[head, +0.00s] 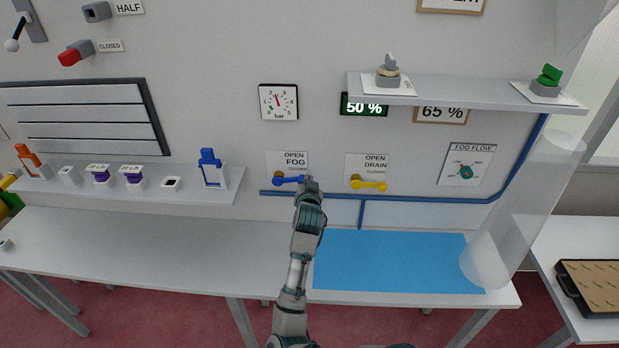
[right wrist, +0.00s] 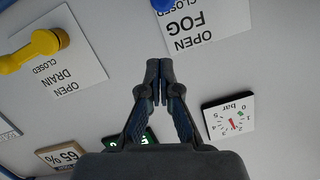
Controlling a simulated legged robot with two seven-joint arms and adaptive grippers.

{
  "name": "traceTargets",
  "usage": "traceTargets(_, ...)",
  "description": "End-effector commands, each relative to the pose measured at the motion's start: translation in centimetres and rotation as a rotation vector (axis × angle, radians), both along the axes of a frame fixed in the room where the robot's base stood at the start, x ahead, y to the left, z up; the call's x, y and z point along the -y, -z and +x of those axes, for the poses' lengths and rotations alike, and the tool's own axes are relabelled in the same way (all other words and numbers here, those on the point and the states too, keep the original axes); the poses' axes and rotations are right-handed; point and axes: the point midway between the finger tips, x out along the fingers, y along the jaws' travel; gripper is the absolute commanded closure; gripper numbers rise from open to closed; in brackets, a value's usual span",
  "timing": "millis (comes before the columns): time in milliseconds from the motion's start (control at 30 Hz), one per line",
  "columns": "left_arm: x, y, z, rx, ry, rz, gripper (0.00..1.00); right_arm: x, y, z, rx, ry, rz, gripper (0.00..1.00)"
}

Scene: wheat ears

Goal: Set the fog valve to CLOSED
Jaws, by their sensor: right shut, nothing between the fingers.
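The fog valve has a blue lever handle (head: 288,180) under the OPEN FOG CLOSED placard (head: 287,160) on the wall. The lever lies about level, pointing right, toward the CLOSED side; my gripper hides its right end. My right gripper (head: 309,181) is shut and empty, at the lever's right end in the head view. In the right wrist view its closed fingertips (right wrist: 160,66) stand in front of the wall below the fog placard (right wrist: 190,25), with a bit of blue handle (right wrist: 160,4) at the top edge. I cannot tell whether they touch the lever. My left gripper is not in view.
The yellow drain valve handle (head: 368,185) is to the right, also level. A pressure gauge (head: 278,102) hangs above. Blue pipe (head: 400,199) runs below the valves. A shelf (head: 450,92) juts out at upper right.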

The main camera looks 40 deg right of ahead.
Motion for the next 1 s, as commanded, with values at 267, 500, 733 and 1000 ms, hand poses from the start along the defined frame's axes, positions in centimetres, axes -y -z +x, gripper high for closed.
traceTargets(267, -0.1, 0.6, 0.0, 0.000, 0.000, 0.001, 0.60, -2.7, -0.8, -2.4, -0.003, -0.001, 0.000, 1.00)
traceTargets(500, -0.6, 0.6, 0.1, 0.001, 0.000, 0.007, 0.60, -2.6, -0.8, -2.8, -0.003, 0.000, 0.003, 1.00)
traceTargets(733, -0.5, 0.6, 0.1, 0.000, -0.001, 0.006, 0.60, -2.8, -0.9, -2.7, -0.003, 0.000, 0.002, 1.00)
traceTargets(1000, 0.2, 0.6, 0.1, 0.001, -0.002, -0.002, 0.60, -3.4, -0.7, -2.8, -0.015, -0.009, -0.007, 1.00)
